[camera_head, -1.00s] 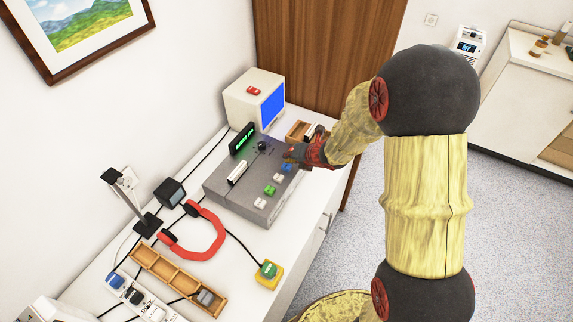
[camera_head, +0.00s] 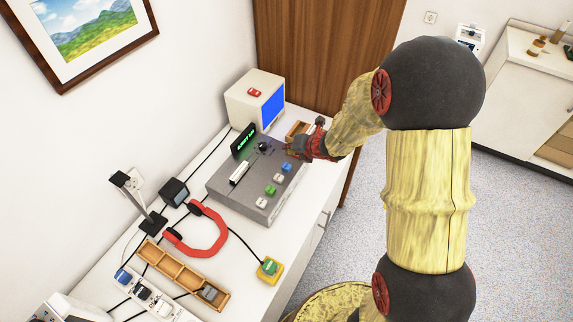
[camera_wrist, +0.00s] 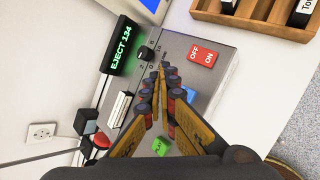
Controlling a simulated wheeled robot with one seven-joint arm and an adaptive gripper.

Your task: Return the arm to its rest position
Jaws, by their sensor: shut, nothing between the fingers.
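My gripper (camera_wrist: 162,72) is shut and empty in the wrist view, its two fingers meeting at the tips. It hangs over the grey control panel (camera_wrist: 208,80), close to a black knob (camera_wrist: 146,53) and a red ON/OFF switch (camera_wrist: 201,53). In the head view my gripper (camera_head: 292,153) is at the panel's far right corner, beside a blue button (camera_head: 287,167). My arm is bent, reaching from the right across the desk. Whether the fingertips touch the panel cannot be told.
A wooden organiser (camera_wrist: 228,15) lies beyond the panel. Open floor lies right.

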